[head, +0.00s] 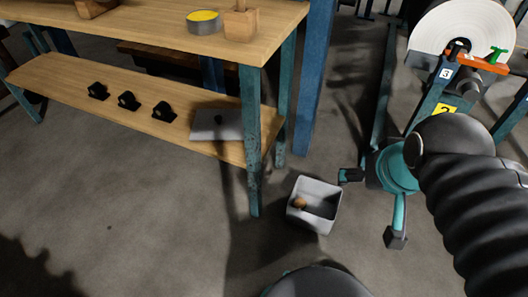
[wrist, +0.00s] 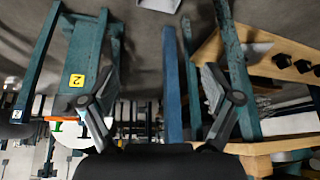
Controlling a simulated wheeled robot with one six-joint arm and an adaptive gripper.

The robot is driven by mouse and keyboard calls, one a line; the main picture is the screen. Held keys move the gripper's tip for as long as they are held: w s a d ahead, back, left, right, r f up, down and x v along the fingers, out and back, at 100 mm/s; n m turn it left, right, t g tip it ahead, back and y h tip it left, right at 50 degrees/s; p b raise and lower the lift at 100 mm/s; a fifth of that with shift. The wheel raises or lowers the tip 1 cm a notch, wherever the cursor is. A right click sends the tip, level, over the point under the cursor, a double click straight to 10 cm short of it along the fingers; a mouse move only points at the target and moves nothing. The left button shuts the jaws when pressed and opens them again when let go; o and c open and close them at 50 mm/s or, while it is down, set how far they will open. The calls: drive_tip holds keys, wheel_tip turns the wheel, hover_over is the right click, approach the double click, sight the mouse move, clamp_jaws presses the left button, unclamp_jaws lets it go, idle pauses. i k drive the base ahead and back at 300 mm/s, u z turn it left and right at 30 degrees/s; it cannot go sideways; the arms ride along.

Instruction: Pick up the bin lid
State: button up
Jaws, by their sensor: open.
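The bin lid, a flat grey square plate with a dark knob (head: 215,124), lies on the lower wooden shelf of the bench, near its right end. In the wrist view the lid (wrist: 257,50) shows only in part, at the right beside a teal bench leg. My gripper (head: 370,208) is open and empty, to the right of the bench and well apart from the lid. Its two spread fingers (wrist: 158,78) also show in the wrist view with nothing between them. The grey open bin (head: 328,222) stands on the floor just left of my gripper, with a small brown round thing inside.
Several black brackets (head: 128,100) stand on the shelf left of the lid. A teal bench leg (head: 250,140) and a blue post (head: 312,80) stand between the lid and my gripper. A roll stand (head: 463,35) is at the upper right. The left floor is clear.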

sight(209, 124)
drive_tip(key=u, duration=0.5)
drive_tip(key=k, duration=0.65)
drive_tip(key=u, duration=1.25)
drive_tip(key=i, duration=0.85)
drive_tip(key=z, duration=0.05)
